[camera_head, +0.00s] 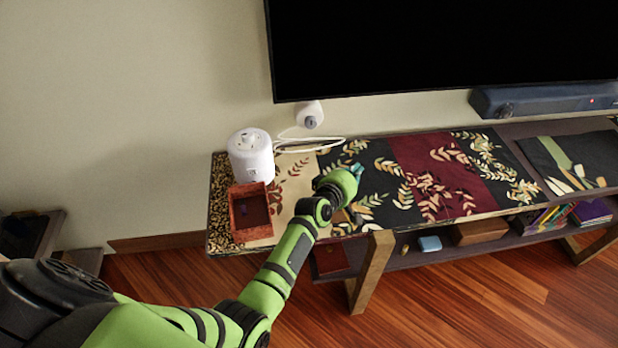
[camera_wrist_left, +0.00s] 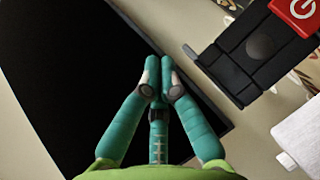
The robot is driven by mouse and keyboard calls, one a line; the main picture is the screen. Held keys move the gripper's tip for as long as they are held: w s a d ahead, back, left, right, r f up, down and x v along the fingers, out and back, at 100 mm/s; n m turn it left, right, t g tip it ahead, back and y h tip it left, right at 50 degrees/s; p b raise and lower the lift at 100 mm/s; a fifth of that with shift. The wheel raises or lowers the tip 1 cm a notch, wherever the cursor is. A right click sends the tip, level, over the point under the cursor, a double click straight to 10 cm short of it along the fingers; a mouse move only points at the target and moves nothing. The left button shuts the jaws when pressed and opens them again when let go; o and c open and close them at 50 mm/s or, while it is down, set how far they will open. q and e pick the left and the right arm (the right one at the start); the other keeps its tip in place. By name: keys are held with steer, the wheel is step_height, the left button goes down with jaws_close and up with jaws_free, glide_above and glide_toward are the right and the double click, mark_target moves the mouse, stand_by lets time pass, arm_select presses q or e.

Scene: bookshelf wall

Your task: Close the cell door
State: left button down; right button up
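My left gripper (camera_head: 357,170) is above the patterned runner on the console, left of its middle in the head view. In the left wrist view its teal fingers (camera_wrist_left: 160,72) have their tips drawn together, with nothing seen between them. A black device (camera_wrist_left: 262,45) with a round disc on its face and a red part (camera_wrist_left: 299,14) bearing a white mark lies ahead and to the right of the fingertips, apart from them. I cannot tell which part is the cell door; the device is not clearly visible in the head view. My right gripper is not in view.
A white cylinder (camera_head: 251,157) and an open reddish box (camera_head: 250,212) stand at the left end of the console (camera_head: 225,200). A large black screen (camera_head: 440,45) hangs behind. A dark soundbar (camera_head: 545,98) is at the right. The runner's (camera_head: 432,178) middle is clear.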

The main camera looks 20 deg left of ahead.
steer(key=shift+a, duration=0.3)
arm_select(q)
steer(key=v, duration=1.2)
steer(key=s+d+f+m+g, duration=0.1)
steer(key=s+f+m+g, duration=0.1)
steer(key=s+f, duration=0.5)
steer(key=s+f+m+g, duration=0.2)
steer(key=f+m, duration=0.1)
steer(key=f, duration=0.8)
steer(key=s+d+f+m+g, duration=0.15)
steer(key=s+f, duration=0.35)
steer(key=f, duration=0.5)
steer(key=s+a+f+m+g, duration=0.2)
steer(key=s+f, duration=0.3)
steer(key=s, duration=0.5)
steer(key=s+a+f+m+g+y, duration=0.1)
steer(key=s+a+f+m+g, duration=0.2)
steer(key=s+f, duration=0.3)
steer(key=s+a+f+m+g+y+b, duration=0.1)
steer(key=s+a+f+m+g, duration=0.2)
steer(key=s, duration=1.2)
step_height(320, 180, down, 2)
steer(key=shift+s+a+f+m, duration=0.15)
steer(key=shift+s+f+m, duration=0.1)
steer(key=shift+m, duration=0.2)
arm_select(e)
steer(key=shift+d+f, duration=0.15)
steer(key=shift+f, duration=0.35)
